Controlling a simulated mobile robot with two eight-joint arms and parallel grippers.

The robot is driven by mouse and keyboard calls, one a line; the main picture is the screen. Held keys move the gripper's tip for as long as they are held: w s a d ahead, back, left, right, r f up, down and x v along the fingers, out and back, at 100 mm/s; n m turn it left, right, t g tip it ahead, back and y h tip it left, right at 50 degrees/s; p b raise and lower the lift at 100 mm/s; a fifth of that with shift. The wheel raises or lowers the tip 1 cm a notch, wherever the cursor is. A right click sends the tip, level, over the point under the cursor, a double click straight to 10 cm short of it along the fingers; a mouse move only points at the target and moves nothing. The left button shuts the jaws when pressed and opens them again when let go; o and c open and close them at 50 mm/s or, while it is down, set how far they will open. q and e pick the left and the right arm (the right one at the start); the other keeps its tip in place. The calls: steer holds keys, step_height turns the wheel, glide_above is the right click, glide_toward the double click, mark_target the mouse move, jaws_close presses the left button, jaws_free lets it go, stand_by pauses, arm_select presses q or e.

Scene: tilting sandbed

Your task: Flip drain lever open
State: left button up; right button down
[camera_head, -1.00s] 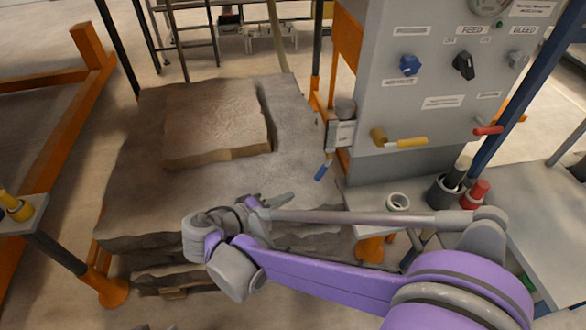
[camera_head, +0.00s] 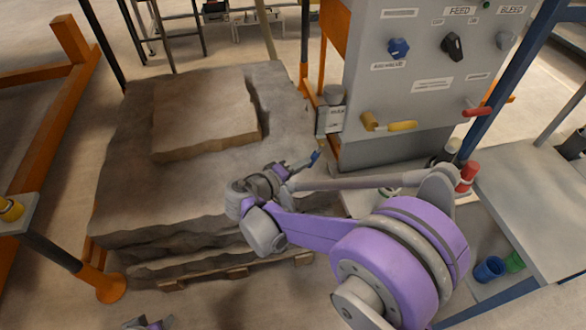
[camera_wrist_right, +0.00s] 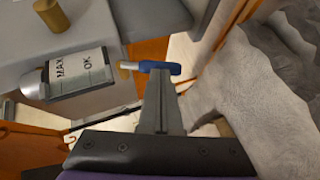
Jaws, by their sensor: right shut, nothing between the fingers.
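The drain lever (camera_head: 315,157) has a blue handle and hangs slanted down below a small grey box beside the grey panel. In the right wrist view its blue handle (camera_wrist_right: 160,67) lies across the fingertips, with a brass-coloured part at its left end. My right gripper (camera_head: 298,166) is shut and empty, its tips right at the handle. In the right wrist view the shut fingers (camera_wrist_right: 160,88) point at the handle; I cannot tell whether they touch it. A small part of my left gripper (camera_head: 150,324) shows at the bottom edge, cut off.
The grey panel (camera_head: 400,110) carries knobs and a yellow-handled lever (camera_head: 400,126). A red-handled lever (camera_head: 478,112) is to its right. A brown stone block (camera_head: 205,112) lies on the wide sandbed (camera_head: 130,180) left of my right gripper. A grey table (camera_head: 530,200) stands at right.

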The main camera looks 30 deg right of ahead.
steer(key=shift+w+d+f, duration=0.1)
steer(key=shift+w+d, duration=0.05)
steer(key=shift+d, duration=0.1)
steer(key=b, duration=0.1)
steer(key=d+f+h+b, duration=0.1)
steer(key=b, duration=0.1)
steer(key=shift+s+f+n, duration=0.2)
steer(key=shift+n, duration=0.1)
steer(key=shift+r, duration=0.1)
stand_by(0.3)
